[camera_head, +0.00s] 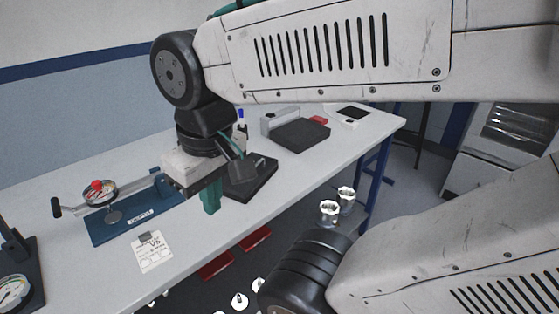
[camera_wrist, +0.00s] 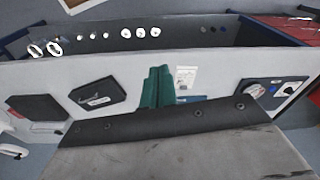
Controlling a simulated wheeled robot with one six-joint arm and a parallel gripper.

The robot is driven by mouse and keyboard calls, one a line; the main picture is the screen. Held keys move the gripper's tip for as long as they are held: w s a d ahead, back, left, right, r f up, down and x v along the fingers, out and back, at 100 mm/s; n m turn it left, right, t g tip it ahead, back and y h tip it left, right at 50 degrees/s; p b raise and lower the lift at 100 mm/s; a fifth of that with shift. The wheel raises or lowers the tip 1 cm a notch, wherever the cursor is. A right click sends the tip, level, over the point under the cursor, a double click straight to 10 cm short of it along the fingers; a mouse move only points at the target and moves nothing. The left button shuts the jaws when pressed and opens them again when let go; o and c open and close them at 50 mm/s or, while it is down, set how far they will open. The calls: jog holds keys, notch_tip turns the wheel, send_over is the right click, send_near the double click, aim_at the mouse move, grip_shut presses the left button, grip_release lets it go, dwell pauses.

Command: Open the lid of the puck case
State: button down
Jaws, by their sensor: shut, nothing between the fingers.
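A low black case-like object (camera_head: 252,180) lies on the bench just right of my gripper, and I take it as the puck case. In the wrist view it is a flat black shape (camera_wrist: 90,88) with a pale mark on its face. Whether its lid is shut is not clear. My gripper (camera_head: 210,204) points down with green fingers and hangs over the bench, left of the case in the head view. In the wrist view my gripper (camera_wrist: 157,84) shows its green fingers together, empty and apart from the case. My wrist hides part of the case in the head view.
A blue plate (camera_head: 132,218) with a lever and dial stands left, beside a paper card (camera_head: 152,252). A gauge stand (camera_head: 14,285) is at the far left. A dark block (camera_head: 301,135) lies farther right. Bare bench (camera_head: 285,170) shows right of the case.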

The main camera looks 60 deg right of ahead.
jog(key=w+d+m, duration=0.5)
jog(key=d+m, duration=0.1)
jog(key=m, duration=0.3)
jog(key=m+t, duration=0.1)
jog(key=m, duration=2.5)
send_near(262, 173)
jog(key=s+r, duration=0.2)
jog(key=s, duration=0.3)
jog(key=shift+n, duration=0.3)
jog(key=x, duration=0.9)
jog(key=shift+w+d+f, duration=0.1)
jog(key=shift+w+f, duration=0.15)
jog(key=shift+f, duration=0.1)
jog(key=w+r, duration=0.2)
jog(key=shift+w+t, duration=0.3)
jog(key=shift+w, duration=0.1)
jog(key=shift+w+r, duration=0.2)
jog(key=shift+w, duration=0.1)
jog(key=shift+r, duration=0.1)
jog(key=shift+w+r+g, duration=0.2)
jog(key=shift+r+g, duration=0.05)
jog(key=shift+g, duration=0.15)
